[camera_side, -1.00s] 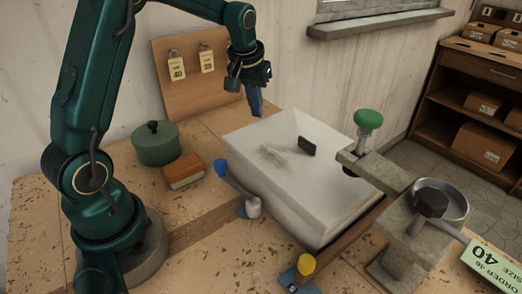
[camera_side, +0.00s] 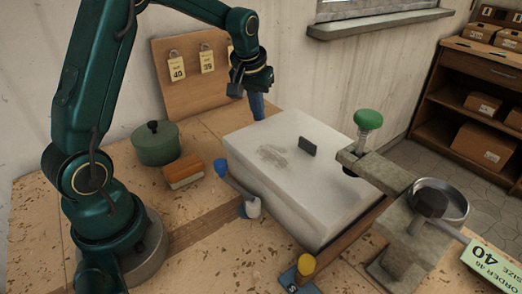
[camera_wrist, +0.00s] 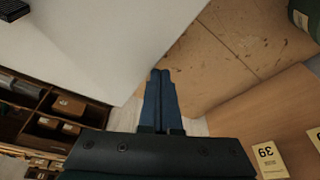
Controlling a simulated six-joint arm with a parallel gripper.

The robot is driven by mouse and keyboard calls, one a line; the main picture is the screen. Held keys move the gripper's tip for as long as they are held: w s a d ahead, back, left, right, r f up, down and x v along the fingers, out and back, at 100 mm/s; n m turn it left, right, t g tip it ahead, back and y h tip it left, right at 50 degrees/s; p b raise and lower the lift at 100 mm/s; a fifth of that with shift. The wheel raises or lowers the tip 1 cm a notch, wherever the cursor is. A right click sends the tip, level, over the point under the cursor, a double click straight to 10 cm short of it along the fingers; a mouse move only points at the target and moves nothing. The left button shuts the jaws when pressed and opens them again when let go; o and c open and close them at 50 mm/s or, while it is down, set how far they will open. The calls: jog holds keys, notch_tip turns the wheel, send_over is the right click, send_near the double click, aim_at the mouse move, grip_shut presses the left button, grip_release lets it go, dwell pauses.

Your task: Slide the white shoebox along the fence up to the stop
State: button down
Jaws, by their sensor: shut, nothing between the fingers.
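The white shoebox (camera_side: 262,195) lies flat on the workbench, with a grey smudge and a small dark tab (camera_side: 307,147) on its lid. In the wrist view the shoebox (camera_wrist: 110,35) fills the upper left. My gripper (camera_side: 258,116) is shut and empty, pointing down at the far left end of the box. Its fingertips (camera_wrist: 160,73) show just beside the box edge; I cannot tell whether they touch it. A brown wooden rail (camera_side: 352,228) runs along the box's right side. A blue plate with a yellow knob (camera_side: 306,265) sits at that rail's near end. I cannot tell which part is the stop.
A blue-knobbed lever (camera_side: 222,167) stands close to the box's near left side. A grey clamp with a green knob (camera_side: 368,118) overhangs its right end. A green pot (camera_side: 156,143) and a brush (camera_side: 183,171) stand left. A tag board (camera_side: 185,80) stands behind.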

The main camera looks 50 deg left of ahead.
jog(key=shift+d, duration=0.5)
jog(key=shift+a, duration=0.1)
notch_tip(320, 180, up, 8)
jog(key=a, duration=0.1)
dwell(1.2)
